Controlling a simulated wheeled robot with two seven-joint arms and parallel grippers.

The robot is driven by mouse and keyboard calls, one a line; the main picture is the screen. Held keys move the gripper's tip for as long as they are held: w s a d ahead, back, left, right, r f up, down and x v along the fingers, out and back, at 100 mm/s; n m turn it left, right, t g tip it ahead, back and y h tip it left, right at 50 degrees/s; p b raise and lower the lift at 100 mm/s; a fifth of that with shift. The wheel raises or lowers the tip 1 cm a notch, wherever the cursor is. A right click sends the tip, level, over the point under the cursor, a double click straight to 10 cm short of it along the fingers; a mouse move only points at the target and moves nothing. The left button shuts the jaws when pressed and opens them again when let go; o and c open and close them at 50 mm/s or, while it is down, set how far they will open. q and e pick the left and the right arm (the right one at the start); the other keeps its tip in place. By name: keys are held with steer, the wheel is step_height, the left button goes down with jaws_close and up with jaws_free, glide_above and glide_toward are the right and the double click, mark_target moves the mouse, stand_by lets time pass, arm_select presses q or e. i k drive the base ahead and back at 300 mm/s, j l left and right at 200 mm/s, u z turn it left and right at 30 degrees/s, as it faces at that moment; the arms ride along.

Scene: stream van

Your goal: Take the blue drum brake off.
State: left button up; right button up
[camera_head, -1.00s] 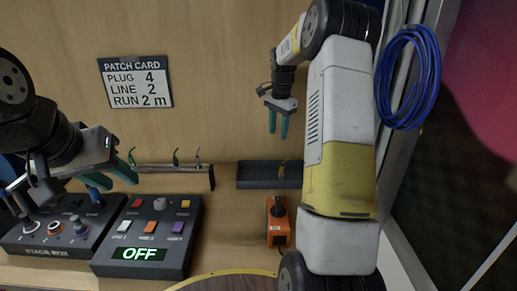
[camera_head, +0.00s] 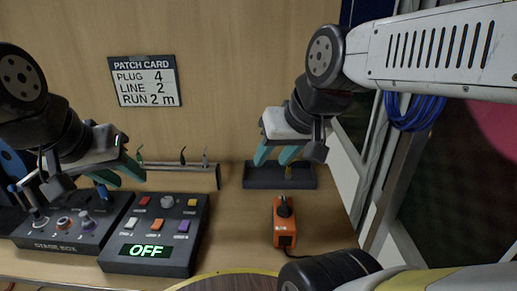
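I cannot pick out a blue drum brake for certain. A blue shape (camera_head: 11,163) shows at the far left edge, mostly hidden behind my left arm. My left gripper (camera_head: 121,171) has teal fingers a little apart, with nothing seen between them, above the back of the stage box and the switch box. My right gripper (camera_head: 275,154) points down with its teal fingers apart, over the black tray (camera_head: 262,182). A small brass-coloured piece (camera_head: 288,172) stands at the tray, just right of those fingers. I see nothing held.
The stage box (camera_head: 45,238) has plugs and knobs. The switch box (camera_head: 150,265) reads OFF. An orange box with a black knob (camera_head: 284,225) stands on the bench. A rail with hooks (camera_head: 200,167), patch card (camera_head: 145,81) and blue cable coil (camera_head: 415,112) are behind. A yellow-rimmed round top (camera_head: 232,283) is in front.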

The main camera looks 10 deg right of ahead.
mark_target(11, 187)
steer(key=u, duration=1.5)
steer(key=i+j+u, duration=0.35)
steer(key=j, duration=0.2)
